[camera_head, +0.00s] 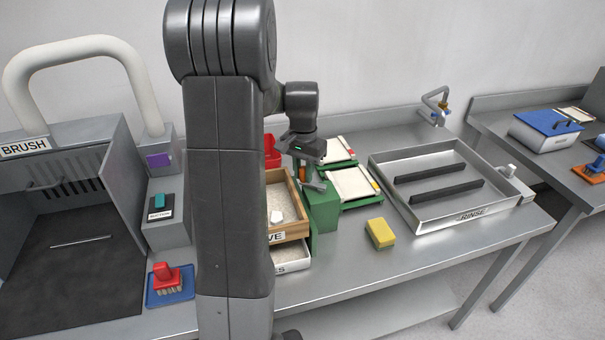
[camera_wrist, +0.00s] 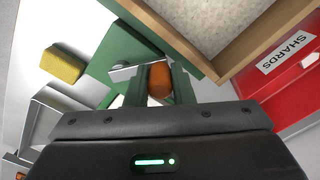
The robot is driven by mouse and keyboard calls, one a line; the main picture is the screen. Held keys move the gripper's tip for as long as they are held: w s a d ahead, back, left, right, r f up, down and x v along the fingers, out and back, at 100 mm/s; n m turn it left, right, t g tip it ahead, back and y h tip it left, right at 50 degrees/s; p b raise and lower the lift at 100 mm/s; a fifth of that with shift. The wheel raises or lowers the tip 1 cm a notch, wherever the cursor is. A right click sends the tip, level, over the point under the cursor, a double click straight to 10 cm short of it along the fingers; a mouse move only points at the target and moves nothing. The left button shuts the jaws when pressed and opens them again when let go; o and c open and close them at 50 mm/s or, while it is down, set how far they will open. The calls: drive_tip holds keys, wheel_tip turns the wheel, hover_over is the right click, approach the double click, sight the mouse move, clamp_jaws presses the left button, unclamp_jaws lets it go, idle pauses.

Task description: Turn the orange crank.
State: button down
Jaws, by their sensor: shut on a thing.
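The orange crank handle (camera_head: 304,173) stands upright by the green housing (camera_head: 323,206), at the right side of the wooden sieve tray. In the wrist view the orange handle (camera_wrist: 160,82) sits between the two green fingers of my gripper (camera_wrist: 158,88), which is shut on it. The grey metal crank arm (camera_wrist: 123,72) reaches left from the handle over the green housing. My gripper (camera_head: 303,164) points down at the handle in the head view. The fingers hide part of the handle.
The wooden tray (camera_head: 295,230) holds pale grains and a white lump, above a white tray (camera_head: 293,260). A red bin (camera_head: 271,151) marked SHARDS in the wrist view stands behind. A yellow sponge (camera_head: 380,233) and the rinse basin (camera_head: 480,216) are to the right.

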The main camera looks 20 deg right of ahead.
drive_tip(key=w+d+m, duration=0.1)
drive_tip(key=m, duration=1.9)
hover_over(330, 181)
drive_tip(key=shift+r+p, duration=0.1)
drive_tip(key=shift+p, duration=0.25)
drive_tip(key=shift+s+d+m+b, duration=0.15)
drive_tip(key=shift+s+m, duration=0.65)
drive_tip(key=shift+m, duration=1.1)
drive_tip(key=shift+s+d+m+b, duration=0.1)
drive_tip(key=shift+s+m, duration=0.7)
drive_tip(key=shift+m, duration=1.1)
drive_tip(key=shift+s+d+m+b, duration=0.15)
drive_tip(key=shift+s+m, duration=0.65)
drive_tip(key=shift+m, duration=1.1)
drive_tip(key=c, duration=1.3)
unclamp_jaws()
drive_tip(key=shift+o, duration=0.2)
